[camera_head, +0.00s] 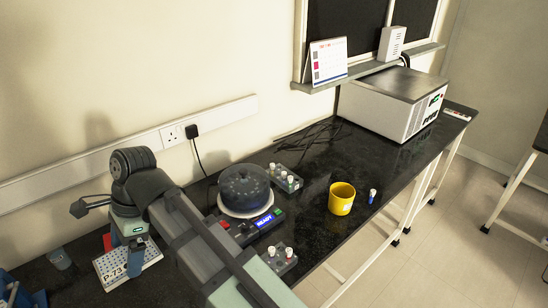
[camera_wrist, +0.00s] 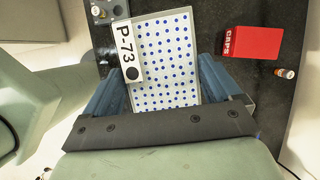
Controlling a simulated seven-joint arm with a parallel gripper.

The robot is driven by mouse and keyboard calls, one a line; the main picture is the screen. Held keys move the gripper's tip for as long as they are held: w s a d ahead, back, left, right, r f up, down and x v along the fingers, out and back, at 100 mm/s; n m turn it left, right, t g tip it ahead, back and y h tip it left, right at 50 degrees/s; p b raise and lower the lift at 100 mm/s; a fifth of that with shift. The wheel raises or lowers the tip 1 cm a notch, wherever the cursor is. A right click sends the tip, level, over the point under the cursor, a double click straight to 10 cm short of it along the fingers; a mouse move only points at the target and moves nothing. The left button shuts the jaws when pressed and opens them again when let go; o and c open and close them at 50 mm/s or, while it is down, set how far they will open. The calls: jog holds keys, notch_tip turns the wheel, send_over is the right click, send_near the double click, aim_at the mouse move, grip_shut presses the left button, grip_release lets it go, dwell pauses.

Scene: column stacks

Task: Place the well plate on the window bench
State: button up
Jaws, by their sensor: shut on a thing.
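The well plate (camera_head: 128,264) is a white plate with rows of blue wells and a "P-73" label, at the lower left in the head view. It also shows in the wrist view (camera_wrist: 168,58), between the two blue fingers. My gripper (camera_wrist: 165,88) is shut on the well plate, with a finger at each long side; it also shows in the head view (camera_head: 130,236). I cannot tell whether the plate touches the surface below. A black bench (camera_head: 310,232) runs along the wall, toward and below a dark-paned window (camera_head: 345,22).
A round device with a dark lid (camera_head: 245,188) stands mid-bench, flanked by vial racks (camera_head: 286,180). A yellow cup (camera_head: 341,199) and small vial (camera_head: 372,196) stand to its right. A large grey box (camera_head: 392,103) is farther back. A red "CAPS" box (camera_wrist: 251,42) lies near the plate.

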jog(key=r, duration=0.2)
jog(key=shift+w+r, duration=0.25)
jog(key=shift+r, duration=0.05)
jog(key=w+d+m+t+y, duration=0.1)
jog(key=w+d+m, duration=0.2)
jog(key=w, duration=0.8)
jog(key=w+d+m+t, duration=0.15)
jog(key=w+d, duration=0.25)
jog(key=w, duration=0.6)
jog(key=w+d+m+t, duration=0.1)
jog(key=w+d+m, duration=0.5)
jog(key=w+d, duration=1.2)
jog(key=m+t, duration=0.3)
jog(key=m, duration=0.5)
send_over(356, 170)
jog(key=s+d, duration=0.1)
jog(key=shift+h, duration=0.4)
jog(key=shift+s+f, duration=0.2)
jog(key=shift+f, duration=10.45)
jog(key=shift+f, duration=0.2)
